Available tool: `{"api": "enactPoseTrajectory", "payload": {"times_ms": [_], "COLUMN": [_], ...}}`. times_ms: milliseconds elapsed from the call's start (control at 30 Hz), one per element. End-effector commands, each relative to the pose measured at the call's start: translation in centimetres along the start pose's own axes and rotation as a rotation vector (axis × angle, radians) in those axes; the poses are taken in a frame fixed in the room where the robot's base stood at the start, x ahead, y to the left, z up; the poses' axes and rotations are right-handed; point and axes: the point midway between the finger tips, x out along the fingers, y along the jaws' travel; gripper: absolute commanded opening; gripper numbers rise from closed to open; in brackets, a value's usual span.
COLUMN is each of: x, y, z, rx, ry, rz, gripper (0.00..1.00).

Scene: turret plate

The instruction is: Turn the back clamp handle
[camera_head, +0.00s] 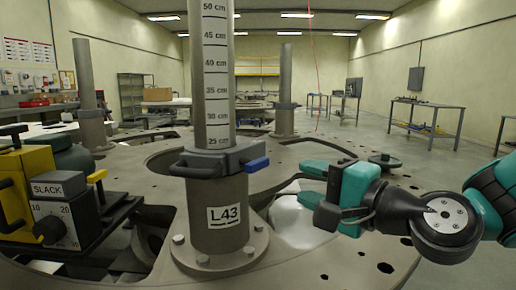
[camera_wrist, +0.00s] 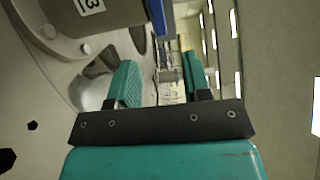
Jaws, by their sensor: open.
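The near grey post (camera_head: 217,95) carries a height scale and a collar clamp (camera_head: 215,158) above its L43 label. A blue handle (camera_head: 257,164) sticks out from the clamp's right side. A dark grey bar handle (camera_head: 194,168) shows on the clamp's left front. My teal gripper (camera_head: 310,184) is to the right of the post, slightly lower than the blue handle, open and empty. In the wrist view, the blue handle (camera_wrist: 158,16) shows at the top edge, beyond my open fingers (camera_wrist: 160,66). I cannot tell which handle is the back one.
Two more posts with collars stand at back left (camera_head: 88,92) and back right (camera_head: 285,85) on the large plate (camera_head: 345,265), which has openings and holes. A yellow and black device marked SLACK (camera_head: 58,210) stands at left. A small dark knob (camera_head: 385,160) lies behind my gripper.

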Motion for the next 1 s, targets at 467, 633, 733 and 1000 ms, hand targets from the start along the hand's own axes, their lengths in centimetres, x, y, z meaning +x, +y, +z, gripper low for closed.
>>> {"api": "enactPoseTrajectory", "payload": {"times_ms": [467, 633, 733, 1000], "x": [8.9, 11.5, 12.3, 12.8], "y": [-0.3, -0.1, 0.0, 0.2], "z": [0.1, 0.0, 0.0, 0.0], "rx": [-0.001, -0.002, -0.002, -0.001], "ry": [0.001, 0.003, 0.004, 0.005], "rz": [0.005, 0.005, 0.004, 0.003], "gripper": [0.45, 0.45, 0.45, 0.45]}}
